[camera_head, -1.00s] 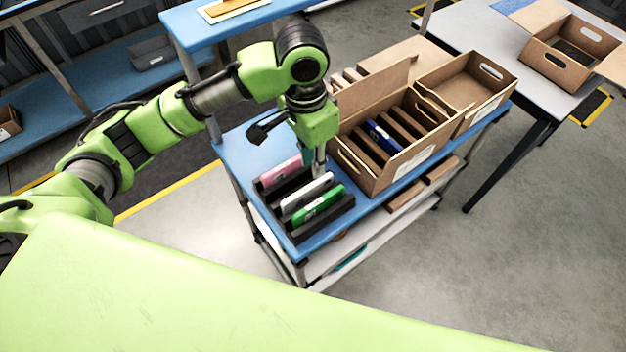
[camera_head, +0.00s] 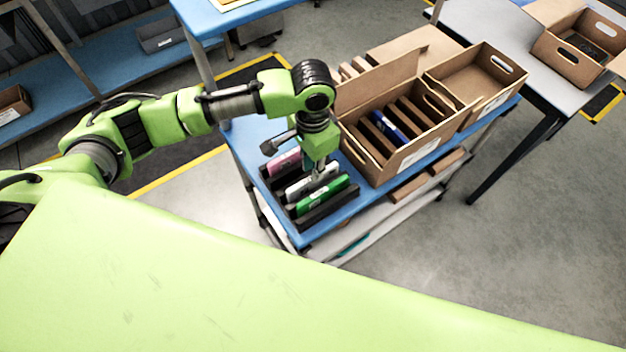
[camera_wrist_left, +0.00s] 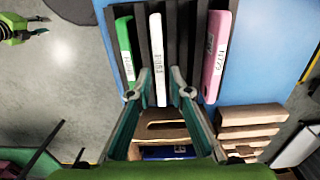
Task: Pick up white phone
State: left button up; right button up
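The white phone (camera_head: 300,189) stands on edge in a dark slotted rack (camera_head: 328,207) on the blue cart top, between a pink phone (camera_head: 284,161) and a green phone (camera_head: 323,195). In the left wrist view the white phone (camera_wrist_left: 157,60) lies between the two fingers of my left gripper (camera_wrist_left: 160,74). The fingers are apart, one on each side of it, with gaps showing. In the head view my left gripper (camera_head: 318,174) points down over the white phone and hides part of it.
A cardboard box (camera_head: 408,158) with brown dividers and a blue phone (camera_head: 388,126) stands right beside the rack. An emptier carton (camera_head: 465,75) is behind it. Another carton (camera_head: 570,62) sits on a grey table at the right. The cart's front edge is clear.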

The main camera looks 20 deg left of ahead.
aim_at(313, 184)
pick_arm(q)
jog(key=shift+f, duration=1.6)
grip_shut()
jog(key=shift+r, duration=0.15)
